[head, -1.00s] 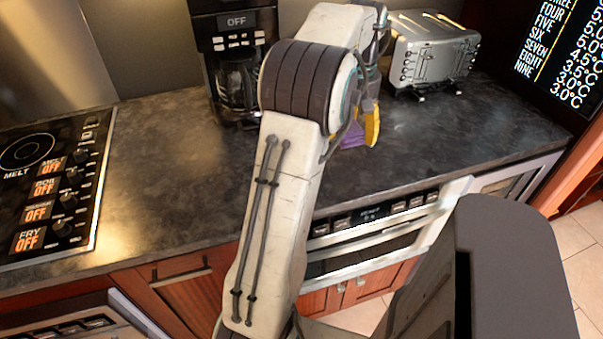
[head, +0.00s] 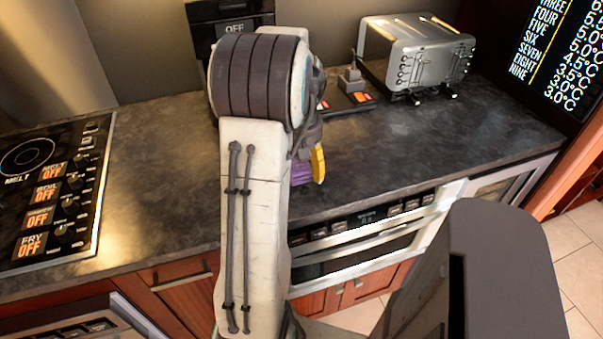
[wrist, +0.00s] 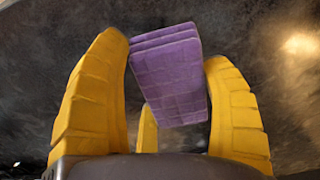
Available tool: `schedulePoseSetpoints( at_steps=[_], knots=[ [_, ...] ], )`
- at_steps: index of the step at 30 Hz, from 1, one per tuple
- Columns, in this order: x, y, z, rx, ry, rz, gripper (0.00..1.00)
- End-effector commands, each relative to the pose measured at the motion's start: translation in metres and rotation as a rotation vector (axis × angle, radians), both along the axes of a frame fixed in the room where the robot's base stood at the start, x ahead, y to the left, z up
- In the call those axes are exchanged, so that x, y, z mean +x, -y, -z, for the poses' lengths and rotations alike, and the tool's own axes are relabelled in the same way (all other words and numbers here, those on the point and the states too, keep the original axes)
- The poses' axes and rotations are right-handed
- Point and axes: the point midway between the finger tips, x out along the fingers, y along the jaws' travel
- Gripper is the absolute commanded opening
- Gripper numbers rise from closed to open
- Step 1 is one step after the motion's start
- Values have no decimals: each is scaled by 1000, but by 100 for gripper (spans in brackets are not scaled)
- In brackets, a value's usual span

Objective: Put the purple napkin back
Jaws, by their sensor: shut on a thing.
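The purple napkin (wrist: 168,80) is a folded, layered cloth seen between the yellow fingers of my gripper (wrist: 168,90) in the wrist view. My gripper is shut on it. In the head view, part of the napkin (head: 302,173) shows beside a yellow finger of my gripper (head: 312,168), low over the dark countertop (head: 430,140). My arm hides most of the gripper there. I cannot tell whether the napkin touches the counter.
A silver toaster (head: 420,55) stands at the back right. A small dark device with orange buttons (head: 360,97) lies left of it. A coffee maker (head: 235,14) is partly behind my arm. A cooktop (head: 50,185) is at left. The counter's right side is clear.

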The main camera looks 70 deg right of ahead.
Motion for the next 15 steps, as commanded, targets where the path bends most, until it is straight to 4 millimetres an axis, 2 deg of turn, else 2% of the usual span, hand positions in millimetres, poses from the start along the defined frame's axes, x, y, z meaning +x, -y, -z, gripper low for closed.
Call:
schedulePoseSetpoints(
  at_steps=[7, 15],
  knots=[
    [0, -1, 24, 6, -1, 0, 40],
    [0, 0, 33, 1, -1, 0, 40]
  ],
)
